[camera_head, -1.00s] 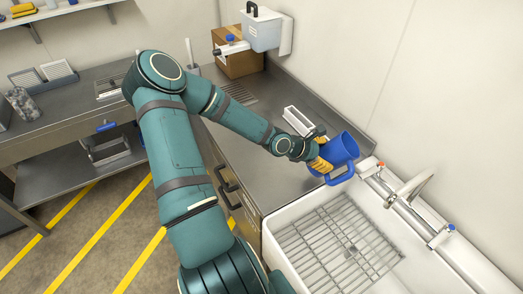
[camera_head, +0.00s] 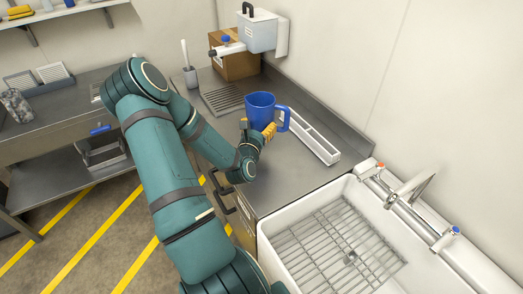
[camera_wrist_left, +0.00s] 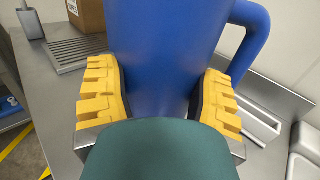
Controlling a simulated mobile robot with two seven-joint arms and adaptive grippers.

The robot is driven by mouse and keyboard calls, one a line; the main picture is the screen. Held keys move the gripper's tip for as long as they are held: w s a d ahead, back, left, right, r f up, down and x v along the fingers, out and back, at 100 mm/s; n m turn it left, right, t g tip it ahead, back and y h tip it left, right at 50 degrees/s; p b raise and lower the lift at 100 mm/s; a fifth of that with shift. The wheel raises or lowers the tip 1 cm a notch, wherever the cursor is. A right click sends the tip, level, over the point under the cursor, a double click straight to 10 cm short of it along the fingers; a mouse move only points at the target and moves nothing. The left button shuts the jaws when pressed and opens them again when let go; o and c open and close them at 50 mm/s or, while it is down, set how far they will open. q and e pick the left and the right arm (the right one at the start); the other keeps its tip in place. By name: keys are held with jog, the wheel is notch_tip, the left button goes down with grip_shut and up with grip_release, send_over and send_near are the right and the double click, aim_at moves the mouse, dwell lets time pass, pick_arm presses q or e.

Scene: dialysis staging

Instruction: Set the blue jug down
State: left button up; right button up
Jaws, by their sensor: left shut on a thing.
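The blue jug (camera_head: 262,110) is upright over the steel counter (camera_head: 285,181), with its handle to the right. My left gripper (camera_head: 258,131) is shut on the jug's body from the near side. In the left wrist view the jug (camera_wrist_left: 165,60) fills the middle, between the yellow fingers of my left gripper (camera_wrist_left: 158,95). I cannot tell whether the jug's base touches the counter; its lower part is hidden by the gripper. My right gripper is not in view.
A long white tray (camera_head: 325,153) lies just right of the jug. A slotted drain plate (camera_head: 223,99), a cardboard box (camera_head: 235,65) and a grey cup with a brush (camera_head: 190,76) are behind. The white sink (camera_head: 262,250) with a wire rack is in front.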

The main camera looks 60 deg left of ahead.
pick_arm(q)
notch_tip(320, 180, down, 9)
jog(key=shift+r+b, duration=0.1)
jog(key=shift+b, duration=0.9)
jog(key=o, duration=1.2)
jog(key=shift+c, duration=0.2)
jog(key=shift+s+d, duration=0.1)
jog(key=shift+s, duration=0.1)
jog(key=v, duration=1.1)
jog(key=shift+s+d+p, duration=0.2)
jog(key=shift+d+p, duration=0.05)
jog(key=shift+p, duration=0.05)
